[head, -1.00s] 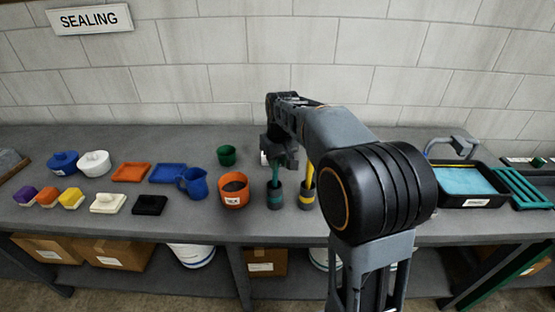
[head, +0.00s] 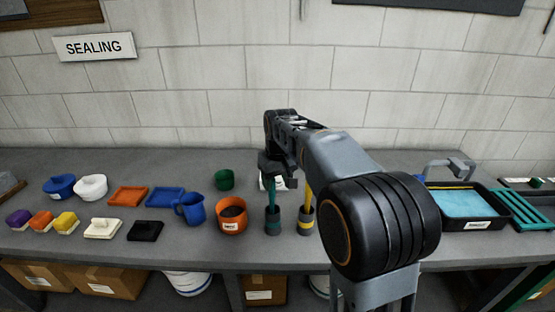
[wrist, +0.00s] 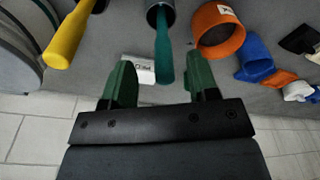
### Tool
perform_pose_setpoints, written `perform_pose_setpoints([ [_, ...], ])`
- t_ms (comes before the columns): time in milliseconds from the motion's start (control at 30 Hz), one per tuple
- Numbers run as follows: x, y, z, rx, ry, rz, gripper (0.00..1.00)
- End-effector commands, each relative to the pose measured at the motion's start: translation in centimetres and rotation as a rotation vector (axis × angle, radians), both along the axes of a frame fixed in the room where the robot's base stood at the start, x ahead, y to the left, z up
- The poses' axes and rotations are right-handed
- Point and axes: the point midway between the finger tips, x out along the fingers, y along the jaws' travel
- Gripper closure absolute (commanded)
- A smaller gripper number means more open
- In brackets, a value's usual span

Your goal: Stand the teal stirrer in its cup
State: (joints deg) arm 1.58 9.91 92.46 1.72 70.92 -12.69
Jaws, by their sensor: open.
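The teal stirrer (head: 273,193) stands in a dark grey cup with a teal band (head: 272,222) on the bench, its handle pointing up. My gripper (head: 279,168) is at the top end of the handle. In the wrist view the stirrer (wrist: 164,48) leans out of the cup mouth (wrist: 153,6). The green-padded fingers of my gripper (wrist: 162,80) are spread, one on each side of the handle end, with gaps visible. The stirrer's lower end is hidden inside the cup.
A yellow stirrer (head: 308,188) in a similar cup (head: 305,222) stands close on the right. An orange pot (head: 232,222) and blue jug (head: 190,209) stand left. A white label (head: 267,184) is behind. A black tray with blue contents (head: 462,200) lies right.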

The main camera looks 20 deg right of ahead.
Motion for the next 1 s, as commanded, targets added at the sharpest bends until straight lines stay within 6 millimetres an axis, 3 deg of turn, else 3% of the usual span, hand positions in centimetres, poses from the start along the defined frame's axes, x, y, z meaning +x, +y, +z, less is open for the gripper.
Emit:
perform_pose_setpoints([
  [300,-0.7,-0.2,6.7,0.0,-0.004,-0.001,0.46],
  [500,-1.1,-0.3,9.7,0.0,-0.002,-0.001,0.46],
  [700,-1.3,-0.3,11.1,0.0,0.0,0.0,0.46],
  [1000,-1.3,-0.3,11.4,0.0,0.001,0.0,0.46],
])
